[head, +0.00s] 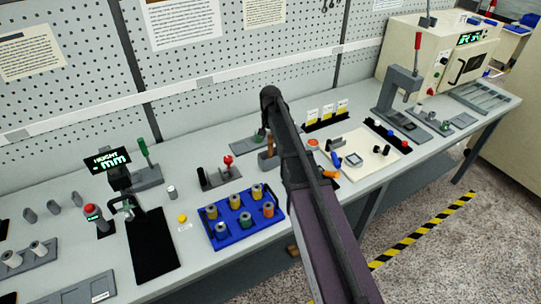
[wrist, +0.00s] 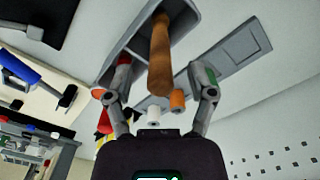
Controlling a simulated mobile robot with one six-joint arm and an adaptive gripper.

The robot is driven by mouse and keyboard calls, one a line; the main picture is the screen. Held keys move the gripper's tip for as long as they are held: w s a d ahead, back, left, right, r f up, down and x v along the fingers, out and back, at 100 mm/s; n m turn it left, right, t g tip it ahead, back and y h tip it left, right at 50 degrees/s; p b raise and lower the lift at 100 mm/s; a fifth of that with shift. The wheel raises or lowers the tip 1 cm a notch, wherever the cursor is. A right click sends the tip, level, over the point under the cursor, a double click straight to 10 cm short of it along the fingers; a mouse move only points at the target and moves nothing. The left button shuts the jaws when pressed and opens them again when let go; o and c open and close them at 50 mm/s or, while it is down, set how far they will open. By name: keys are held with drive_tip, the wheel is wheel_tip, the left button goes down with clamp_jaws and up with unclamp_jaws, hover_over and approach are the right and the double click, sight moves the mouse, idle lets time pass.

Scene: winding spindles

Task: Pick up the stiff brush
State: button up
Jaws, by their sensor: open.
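A brown wooden handle (wrist: 160,62) stands in a grey holder (wrist: 186,22) in the wrist view; I take it for the stiff brush. Its other end is hidden in the holder. My gripper (wrist: 165,72) is open, with one finger on each side of the handle and visible gaps between. In the head view the brown handle (head: 270,142) rises from the grey holder (head: 267,161) on the bench, just left of my dark arm. My gripper cannot be made out in the head view.
A blue tray (head: 235,236) with several spools stands in front and to the left. A grey block with a red knob (head: 226,160) is left of the holder. A pale board (head: 378,160) with tools lies to the right. A pegboard wall (head: 200,90) closes the back.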

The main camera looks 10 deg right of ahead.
drive_tip(key=shift+f+b, duration=0.55)
drive_tip(key=shift+f, duration=0.35)
drive_tip(key=shift+c, duration=0.2)
clamp_jaws()
